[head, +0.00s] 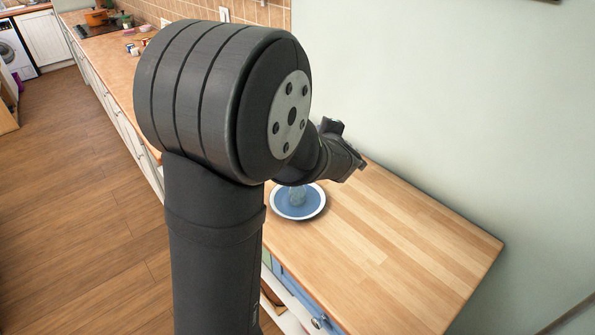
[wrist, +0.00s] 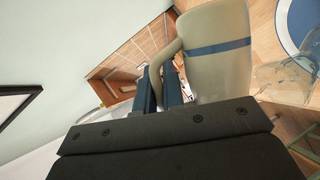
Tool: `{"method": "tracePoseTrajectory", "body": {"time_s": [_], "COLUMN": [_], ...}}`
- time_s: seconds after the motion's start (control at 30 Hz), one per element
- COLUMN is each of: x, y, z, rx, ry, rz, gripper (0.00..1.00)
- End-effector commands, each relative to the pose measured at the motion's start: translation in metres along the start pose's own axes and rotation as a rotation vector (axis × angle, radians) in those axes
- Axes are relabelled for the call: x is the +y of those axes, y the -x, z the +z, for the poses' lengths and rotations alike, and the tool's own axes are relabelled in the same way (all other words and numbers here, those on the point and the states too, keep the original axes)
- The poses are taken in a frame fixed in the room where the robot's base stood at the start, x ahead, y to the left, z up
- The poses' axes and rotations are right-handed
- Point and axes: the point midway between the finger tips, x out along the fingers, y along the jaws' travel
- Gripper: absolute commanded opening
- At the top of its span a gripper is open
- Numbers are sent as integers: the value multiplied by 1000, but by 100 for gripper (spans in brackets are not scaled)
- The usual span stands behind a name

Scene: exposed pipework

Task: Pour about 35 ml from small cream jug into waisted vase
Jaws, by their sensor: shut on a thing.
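The small cream jug (wrist: 218,65), pale olive-cream with a blue band, fills the upper middle of the wrist view. My gripper (wrist: 159,88) is shut on its handle, with a dark finger on each side. The jug's mouth and any liquid in it are not visible, and I cannot tell its exact tilt. The waisted vase (wrist: 284,80) is clear glass, partly cut off at the right of the wrist view, beside the jug. In the head view the vase (head: 297,196) stands on the plate, partly behind my arm. My gripper (head: 347,160) is above and right of it there; the jug is hidden.
A blue plate with a white rim (head: 323,203) lies under the vase on the wooden worktop (head: 410,240). The worktop right of the plate is clear. A pale wall (head: 420,100) rises behind. A long kitchen counter (head: 110,65) with several items runs off at the back left.

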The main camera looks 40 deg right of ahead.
Motion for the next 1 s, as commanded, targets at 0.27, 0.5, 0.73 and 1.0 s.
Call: {"method": "tracePoseTrajectory", "body": {"time_s": [0.27, 0.5, 0.73, 1.0], "x": [1, 2, 3, 4], "y": [2, 3, 4, 5], "z": [-2, -3, -5, -7], "rx": [-4, -8, -13, -18], "ry": [21, 41, 63, 89], "rz": [10, 19, 28, 38], "gripper": [0, 0, 0, 0]}}
